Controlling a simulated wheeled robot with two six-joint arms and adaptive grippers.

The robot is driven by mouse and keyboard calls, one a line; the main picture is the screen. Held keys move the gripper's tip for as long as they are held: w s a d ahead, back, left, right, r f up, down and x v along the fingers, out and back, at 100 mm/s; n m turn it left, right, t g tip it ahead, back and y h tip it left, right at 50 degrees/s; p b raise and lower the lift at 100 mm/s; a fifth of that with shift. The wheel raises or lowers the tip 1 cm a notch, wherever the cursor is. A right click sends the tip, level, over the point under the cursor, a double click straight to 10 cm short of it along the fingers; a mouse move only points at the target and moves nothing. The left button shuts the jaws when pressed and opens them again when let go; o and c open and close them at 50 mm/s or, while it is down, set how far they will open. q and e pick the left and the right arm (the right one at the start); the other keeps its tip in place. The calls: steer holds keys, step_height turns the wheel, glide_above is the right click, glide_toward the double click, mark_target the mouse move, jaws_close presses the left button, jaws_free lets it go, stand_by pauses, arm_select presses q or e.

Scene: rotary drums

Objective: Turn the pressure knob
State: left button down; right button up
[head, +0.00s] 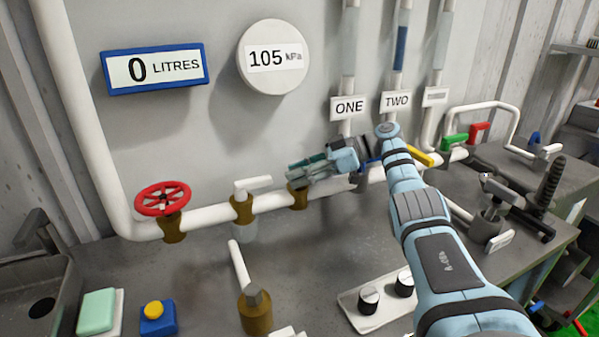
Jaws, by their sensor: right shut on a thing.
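My right gripper (308,170) reaches in from the lower right and points left, just above a brass fitting (298,198) on the white pipe. Its jaws are shut on the knob on top of this fitting, and the fingers hide most of that knob. The round white pressure gauge (273,57) on the wall above reads 105 kPa. My left gripper is not in view.
A red handwheel (163,198) and a white lever valve (252,187) sit on the pipe to the left. A yellow lever (420,155) is close to my right arm. A blue-framed display (154,69) reads 0 LITRES. Black knobs (369,299) stand on the bench.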

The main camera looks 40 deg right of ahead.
steer(key=shift+f, duration=0.2)
steer(key=o, duration=1.2)
steer(key=shift+r, duration=0.1)
step_height(320, 180, up, 10)
steer(key=shift+f, duration=0.1)
